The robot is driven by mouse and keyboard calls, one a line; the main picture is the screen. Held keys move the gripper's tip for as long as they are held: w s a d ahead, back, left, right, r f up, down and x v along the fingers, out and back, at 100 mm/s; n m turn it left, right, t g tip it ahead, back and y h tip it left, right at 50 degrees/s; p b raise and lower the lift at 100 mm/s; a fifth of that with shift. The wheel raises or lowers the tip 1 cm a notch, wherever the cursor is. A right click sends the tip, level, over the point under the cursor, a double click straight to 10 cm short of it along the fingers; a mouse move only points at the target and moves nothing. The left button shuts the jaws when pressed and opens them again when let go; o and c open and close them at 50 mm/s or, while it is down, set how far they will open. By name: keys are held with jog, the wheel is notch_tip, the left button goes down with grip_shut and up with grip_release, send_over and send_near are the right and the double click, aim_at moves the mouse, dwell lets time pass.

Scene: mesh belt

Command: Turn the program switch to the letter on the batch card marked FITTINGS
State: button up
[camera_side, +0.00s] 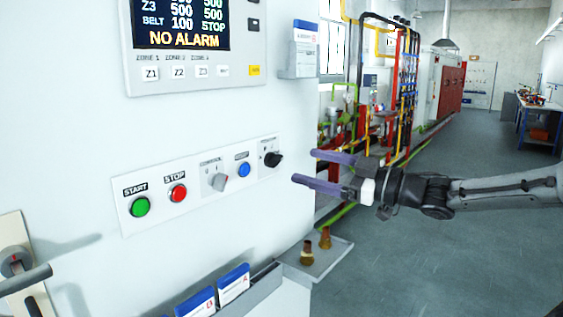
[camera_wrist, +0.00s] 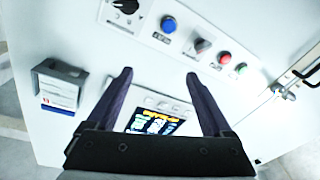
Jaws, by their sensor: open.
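A black rotary knob (camera_side: 273,160) sits at the right end of the white control strip, and it is at the top of the wrist view (camera_wrist: 126,6). A grey selector switch (camera_side: 219,182) sits mid-strip. I cannot read their labels, so I cannot tell which is the program switch. Blue-headed cards (camera_side: 233,284) stand in a rack below, and another card (camera_side: 305,32) is in a holder at upper right. Their text is too small to read. My gripper (camera_side: 305,167) is open and empty, to the right of the black knob and apart from it. Its two fingers (camera_wrist: 158,73) also show in the wrist view.
The strip (camera_side: 129,219) also carries a green START button (camera_side: 140,207), a red STOP button (camera_side: 178,194) and a blue button (camera_side: 244,170). A display (camera_side: 180,25) is above. A small tray (camera_side: 327,262) with brass-coloured fittings is below. A door handle (camera_side: 25,279) is at left.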

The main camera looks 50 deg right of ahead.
aim_at(278, 160)
jog(key=d+f+m+h, duration=0.2)
jog(key=d+f, duration=0.1)
jog(key=d, duration=0.4)
jog(key=shift+g, duration=0.3)
jog(key=w, duration=1.3)
jog(key=shift+w+f, duration=0.1)
jog(key=shift+w, duration=0.3)
grip_shut()
jog(key=shift+n, duration=0.3)
